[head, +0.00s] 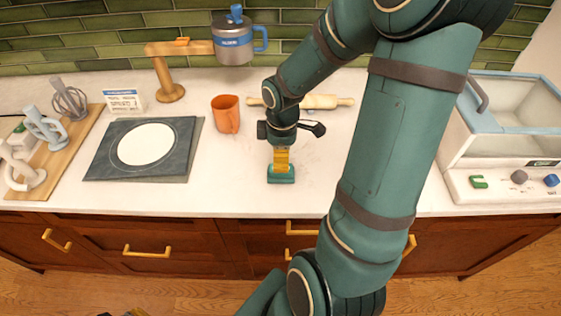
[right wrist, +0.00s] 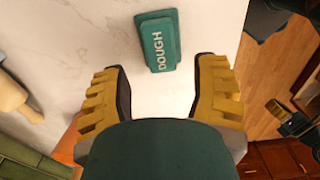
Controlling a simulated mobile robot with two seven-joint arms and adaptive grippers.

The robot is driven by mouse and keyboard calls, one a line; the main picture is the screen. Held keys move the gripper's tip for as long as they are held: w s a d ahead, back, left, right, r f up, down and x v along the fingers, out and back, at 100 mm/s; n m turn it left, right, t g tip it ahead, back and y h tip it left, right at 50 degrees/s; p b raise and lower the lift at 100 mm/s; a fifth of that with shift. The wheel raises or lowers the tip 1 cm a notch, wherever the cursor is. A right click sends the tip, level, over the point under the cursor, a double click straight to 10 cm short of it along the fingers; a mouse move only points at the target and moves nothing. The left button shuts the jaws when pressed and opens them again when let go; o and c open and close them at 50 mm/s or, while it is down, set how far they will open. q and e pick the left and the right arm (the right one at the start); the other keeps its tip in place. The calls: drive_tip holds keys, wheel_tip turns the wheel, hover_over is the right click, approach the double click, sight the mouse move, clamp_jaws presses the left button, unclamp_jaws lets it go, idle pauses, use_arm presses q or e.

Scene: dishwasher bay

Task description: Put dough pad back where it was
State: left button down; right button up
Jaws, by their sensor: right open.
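The dough pad is a small teal block with "DOUGH" in white letters; it lies on the white counter near the front edge in the head view (head: 281,175). In the right wrist view the dough pad (right wrist: 158,42) is ahead of the fingertips, label up. My right gripper (head: 281,157) points down just over the pad. In the right wrist view its yellow fingers (right wrist: 163,88) are apart with nothing between them. Whether they touch the pad I cannot tell. Part of my left gripper (head: 137,312) shows at the bottom edge of the head view; its jaws are not clear.
An orange cup (head: 226,114) and a rolling pin (head: 326,101) stand behind. A slate board (head: 103,150) with a white disc lies left, near a wooden board (head: 74,150) of mixer attachments. A clear-lidded machine (head: 510,150) with coloured controls stands right. Counter around the pad is clear.

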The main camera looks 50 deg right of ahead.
use_arm(q)
drive_tip(key=shift+w+r+p, duration=0.25)
drive_tip(key=shift+r+p, duration=0.25)
drive_tip(key=shift+r, duration=0.2)
use_arm(e)
wheel_tip(320, 180, up, 7)
drive_tip(key=shift+f, duration=0.2)
use_arm(q)
drive_tip(key=shift+a, duration=0.1)
use_arm(e)
drive_tip(key=shift+s, duration=0.1)
